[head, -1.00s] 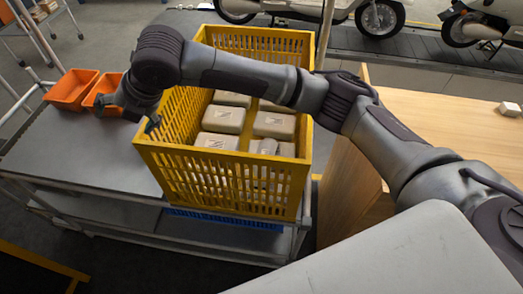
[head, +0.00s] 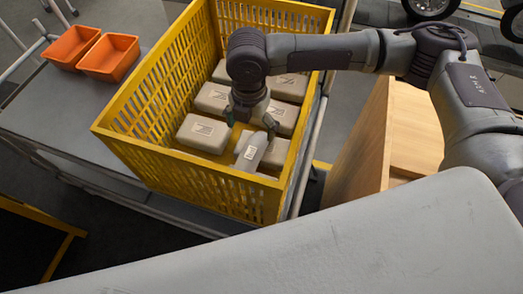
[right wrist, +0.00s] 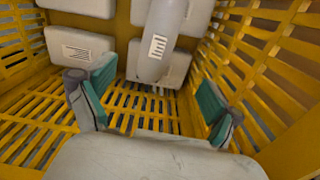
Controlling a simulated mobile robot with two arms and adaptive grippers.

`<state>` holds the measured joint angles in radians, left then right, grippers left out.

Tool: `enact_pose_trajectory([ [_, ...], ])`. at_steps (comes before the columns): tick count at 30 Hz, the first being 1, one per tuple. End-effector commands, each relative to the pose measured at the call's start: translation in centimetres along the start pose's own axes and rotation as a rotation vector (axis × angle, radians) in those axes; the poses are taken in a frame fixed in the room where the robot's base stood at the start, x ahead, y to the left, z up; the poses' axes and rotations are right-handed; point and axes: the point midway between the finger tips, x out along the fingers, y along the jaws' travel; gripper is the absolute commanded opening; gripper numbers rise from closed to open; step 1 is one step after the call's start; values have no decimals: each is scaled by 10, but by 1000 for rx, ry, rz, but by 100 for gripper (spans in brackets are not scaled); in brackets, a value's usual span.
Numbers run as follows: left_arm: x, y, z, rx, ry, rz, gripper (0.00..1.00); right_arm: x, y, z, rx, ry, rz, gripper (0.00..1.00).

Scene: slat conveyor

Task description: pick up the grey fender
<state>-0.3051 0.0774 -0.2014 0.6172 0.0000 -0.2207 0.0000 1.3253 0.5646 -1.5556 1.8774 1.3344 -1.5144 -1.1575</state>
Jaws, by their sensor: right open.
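The grey fender (head: 250,152) is a narrow, curved grey piece with a white barcode label. It lies in the front right part of the yellow crate (head: 185,172). It also shows in the right wrist view (right wrist: 158,58), at the top middle, beyond the fingertips. My right gripper (head: 250,120) points down inside the crate, just behind the fender in the head view. It is open and empty, with its green-padded fingers spread apart in the right wrist view (right wrist: 157,95). Part of the fender is hidden in the head view. My left gripper is not in view.
Several pale boxes (head: 203,133) lie in the crate around the fender. The crate's slotted walls stand close around my right gripper. Two orange bins (head: 109,58) stand on the grey cart (head: 60,110) at left. A wooden cabinet (head: 415,130) is at right.

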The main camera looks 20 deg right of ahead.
Motion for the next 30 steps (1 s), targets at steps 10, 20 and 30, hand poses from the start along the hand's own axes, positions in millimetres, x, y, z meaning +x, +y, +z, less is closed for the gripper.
enact_pose_trajectory([
  [10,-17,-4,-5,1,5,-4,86,58,-5,0,3,2,-15,92],
  [20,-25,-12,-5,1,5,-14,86,89,-3,3,2,0,-11,92],
  [30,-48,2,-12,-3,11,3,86,130,2,17,2,1,-12,92],
])
